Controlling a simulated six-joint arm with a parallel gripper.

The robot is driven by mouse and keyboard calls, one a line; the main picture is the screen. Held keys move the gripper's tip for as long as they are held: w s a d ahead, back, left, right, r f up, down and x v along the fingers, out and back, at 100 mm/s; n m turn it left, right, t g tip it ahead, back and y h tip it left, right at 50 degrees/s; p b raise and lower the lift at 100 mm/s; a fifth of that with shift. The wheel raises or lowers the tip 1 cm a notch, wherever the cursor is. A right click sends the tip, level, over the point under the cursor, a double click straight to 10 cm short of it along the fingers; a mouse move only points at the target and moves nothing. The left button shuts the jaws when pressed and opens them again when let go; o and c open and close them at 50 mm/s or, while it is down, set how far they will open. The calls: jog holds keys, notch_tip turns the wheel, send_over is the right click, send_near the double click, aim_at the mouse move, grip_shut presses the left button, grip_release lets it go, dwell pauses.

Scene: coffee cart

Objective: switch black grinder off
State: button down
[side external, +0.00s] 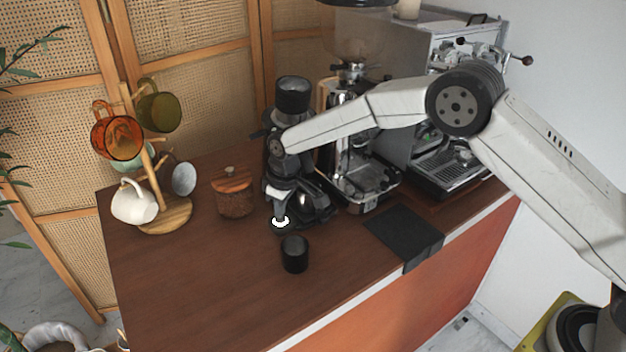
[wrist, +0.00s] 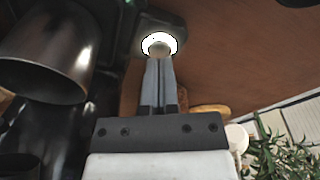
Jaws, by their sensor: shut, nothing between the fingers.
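The black grinder (side external: 292,97) stands upright on the brown counter, partly hidden behind my wrist. A white glowing ring (side external: 280,222) shows low on its front base. The ring also shows in the wrist view (wrist: 160,37), on a dark part of the grinder. My gripper (side external: 279,214) points down in front of the grinder. Its fingers are shut and empty. In the wrist view the fingertips (wrist: 159,57) overlap the centre and lower edge of the ring. I cannot tell whether they touch the button inside it.
A black cup (side external: 295,254) stands just in front of the grinder. A wooden-lidded jar (side external: 234,194) and a mug tree (side external: 152,180) stand to the left. A chrome grinder (side external: 352,185) and an espresso machine (side external: 455,165) stand to the right. The front-left counter is clear.

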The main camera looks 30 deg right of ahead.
aim_at(282, 219)
jog(key=shift+f, duration=0.6)
dwell(0.8)
jog(key=shift+r, duration=1.3)
jog(key=shift+r, duration=0.1)
jog(key=shift+r, duration=1.4)
jog(key=shift+s+d, duration=0.1)
